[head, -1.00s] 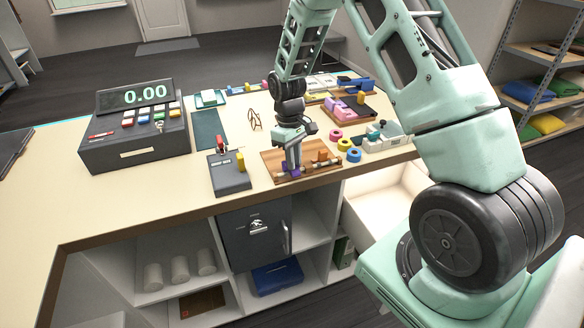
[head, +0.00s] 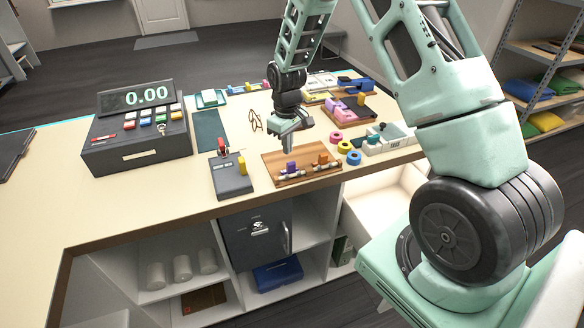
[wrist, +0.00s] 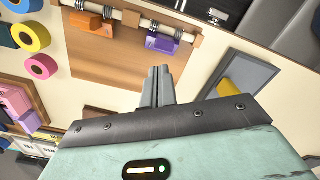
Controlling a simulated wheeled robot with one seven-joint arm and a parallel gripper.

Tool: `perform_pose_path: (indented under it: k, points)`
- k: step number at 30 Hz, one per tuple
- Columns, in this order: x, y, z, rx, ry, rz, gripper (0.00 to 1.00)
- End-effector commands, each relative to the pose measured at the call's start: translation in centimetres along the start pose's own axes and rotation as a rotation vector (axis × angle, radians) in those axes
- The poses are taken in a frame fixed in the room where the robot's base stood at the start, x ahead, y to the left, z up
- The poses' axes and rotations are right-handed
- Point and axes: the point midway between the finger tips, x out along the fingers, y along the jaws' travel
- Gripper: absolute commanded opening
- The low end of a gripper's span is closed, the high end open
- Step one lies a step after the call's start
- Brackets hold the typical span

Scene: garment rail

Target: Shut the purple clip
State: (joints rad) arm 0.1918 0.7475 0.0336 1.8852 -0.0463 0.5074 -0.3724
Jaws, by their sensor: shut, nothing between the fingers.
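The purple clip (head: 291,168) sits on the light rod of a small wooden board (head: 272,160), left of an orange clip (head: 322,159). In the wrist view the purple clip (wrist: 160,44) is on the rod, between light and dark rings, beyond my fingertips. Whether its jaw is open or shut is too small to tell. My gripper (head: 287,152) is shut and empty, held above the board behind the purple clip and apart from it. Its closed fingers (wrist: 156,72) point toward the rod in the wrist view.
A dark box with a yellow part (head: 230,176) stands left of the board. Coloured rings (head: 344,146) lie to its right. A cash register (head: 135,130) stands farther left. The counter's front left (head: 130,210) is clear.

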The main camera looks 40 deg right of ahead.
Motion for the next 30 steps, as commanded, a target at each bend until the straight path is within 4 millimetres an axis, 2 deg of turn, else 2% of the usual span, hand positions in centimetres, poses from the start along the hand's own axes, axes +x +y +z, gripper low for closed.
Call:
perform_pose_path:
  k: [3,15,30]
  points:
    - [-1.4,0.0,0.1,0.001,0.000,0.000,0.00]
    - [-4.2,-0.2,0.5,0.002,-0.002,0.000,0.00]
    - [-4.2,-0.2,0.6,0.002,-0.002,-0.001,0.00]
